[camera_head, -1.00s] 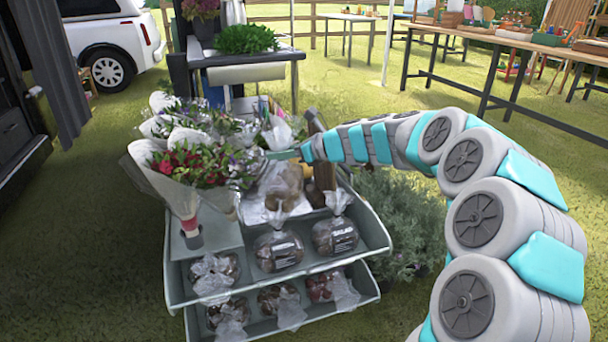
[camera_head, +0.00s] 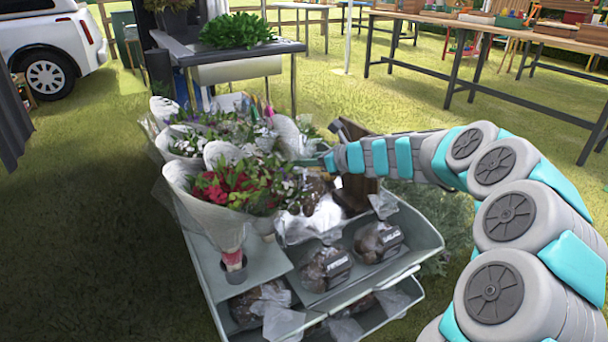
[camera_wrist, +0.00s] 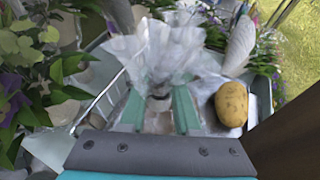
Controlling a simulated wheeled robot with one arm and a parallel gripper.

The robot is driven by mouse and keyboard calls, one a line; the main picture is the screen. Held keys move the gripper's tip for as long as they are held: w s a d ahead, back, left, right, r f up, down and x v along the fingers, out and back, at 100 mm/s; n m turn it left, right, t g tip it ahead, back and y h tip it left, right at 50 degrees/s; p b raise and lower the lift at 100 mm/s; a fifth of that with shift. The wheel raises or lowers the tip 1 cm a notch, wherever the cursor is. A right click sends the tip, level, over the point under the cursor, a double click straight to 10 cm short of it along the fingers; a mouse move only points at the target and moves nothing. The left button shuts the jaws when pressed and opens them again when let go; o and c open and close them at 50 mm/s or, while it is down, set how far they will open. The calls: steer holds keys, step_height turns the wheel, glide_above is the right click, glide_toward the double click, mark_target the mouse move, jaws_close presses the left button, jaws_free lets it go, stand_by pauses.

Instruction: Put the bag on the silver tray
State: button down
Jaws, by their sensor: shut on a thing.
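My gripper (camera_head: 326,162) is at the upper level of the grey flower cart, its tip partly hidden among the flowers. In the wrist view my gripper (camera_wrist: 158,108) has its teal fingers at the gathered, ruffled top of a clear plastic bag (camera_wrist: 150,52). The bag, with brownish contents (camera_head: 314,192), hangs or stands below the gripper in the head view. The shiny silver tray (camera_head: 298,230) is under and in front of it. I cannot tell whether the bag touches the tray. A potato (camera_wrist: 231,104) lies right of the fingers.
Wrapped bouquets (camera_head: 232,190) crowd the cart's left side. Bagged goods (camera_head: 326,268) fill the lower shelves (camera_head: 430,240). A brown wooden piece (camera_head: 356,192) stands close to the right of the bag. A dark table (camera_head: 228,52) with a green plant is behind. Grass lies open at left.

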mark_target(307, 172)
step_height(307, 172, down, 4)
steer(key=shift+r+b, duration=0.15)
steer(key=shift+b, duration=0.15)
steer(key=c, duration=0.6)
jaws_free()
steer(key=v, duration=1.2)
steer(key=shift+p, duration=0.45)
steer(key=shift+s, duration=0.1)
